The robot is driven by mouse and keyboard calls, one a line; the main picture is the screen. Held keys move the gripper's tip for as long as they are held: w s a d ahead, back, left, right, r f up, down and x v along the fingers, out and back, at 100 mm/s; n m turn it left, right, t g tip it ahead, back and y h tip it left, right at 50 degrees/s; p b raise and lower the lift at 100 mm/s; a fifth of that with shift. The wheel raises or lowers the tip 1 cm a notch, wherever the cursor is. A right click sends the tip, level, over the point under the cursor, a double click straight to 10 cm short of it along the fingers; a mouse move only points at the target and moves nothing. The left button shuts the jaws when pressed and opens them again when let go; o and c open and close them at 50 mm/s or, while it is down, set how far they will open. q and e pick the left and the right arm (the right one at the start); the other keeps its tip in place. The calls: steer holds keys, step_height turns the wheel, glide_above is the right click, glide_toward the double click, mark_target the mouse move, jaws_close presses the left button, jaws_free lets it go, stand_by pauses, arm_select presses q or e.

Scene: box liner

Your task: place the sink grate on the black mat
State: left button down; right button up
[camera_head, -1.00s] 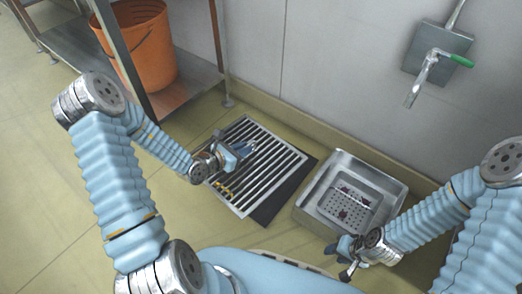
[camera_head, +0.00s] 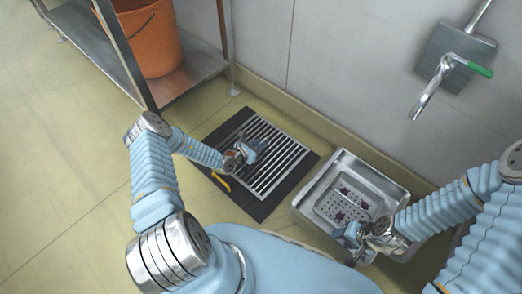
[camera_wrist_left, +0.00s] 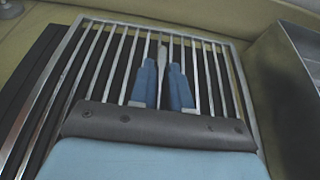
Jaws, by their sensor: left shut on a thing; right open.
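The sink grate (camera_head: 278,168), a silver frame with parallel bars, lies over the black mat (camera_head: 262,208) on the floor. Mat shows along the grate's left and front edges. My left gripper (camera_head: 256,148) is at the grate's left side, shut on a bar. In the left wrist view, its blue fingers (camera_wrist_left: 164,85) close around a bar of the grate (camera_wrist_left: 108,62), and black mat (camera_wrist_left: 30,75) shows to the left. I cannot tell whether the grate touches the mat everywhere. My right gripper (camera_head: 345,238) is open at the front edge of the steel basin.
The steel basin (camera_head: 399,187) with a perforated tray and dark bits stands right of the mat. A yellow object (camera_head: 221,182) lies by the mat's left edge. An orange bucket (camera_head: 150,38) stands on a steel shelf at the back left. A tap (camera_head: 440,80) is on the wall.

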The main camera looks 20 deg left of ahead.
arm_select(q)
steer(key=w+f+b, duration=0.1)
steer(key=w+f, duration=0.1)
steer(key=f, duration=0.1)
steer(key=shift+w, duration=0.35)
steer(key=shift+w+a+f+b, duration=0.15)
steer(key=shift+f+b, duration=0.5)
steer(key=shift+f, duration=0.9)
steer(key=shift+f, duration=0.1)
steer(key=c, duration=1.1)
jaws_free()
